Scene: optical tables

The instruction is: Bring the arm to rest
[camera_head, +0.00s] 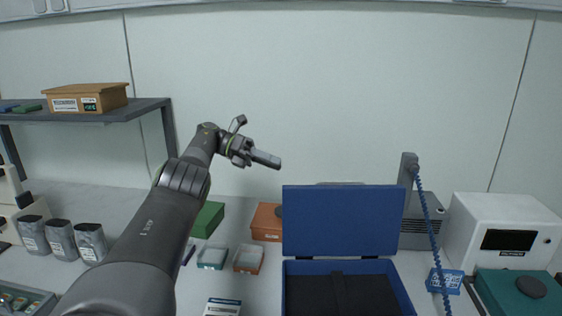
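My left arm comes in from the lower left and reaches up and forward over the bench. Its gripper (266,159) is raised in front of the wall, above the boxes and the open blue case, pointing right. The fingers show side-on, so I cannot tell whether they are open or shut. I see nothing hanging from it. My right gripper is not in view.
An open blue case (343,222) with a dark inside stands at the front centre. Small trays (248,259), a green box (208,219) and an orange box (267,222) lie left of it. A shelf (120,114) holds a cardboard box (86,97). A white instrument (503,237) stands right.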

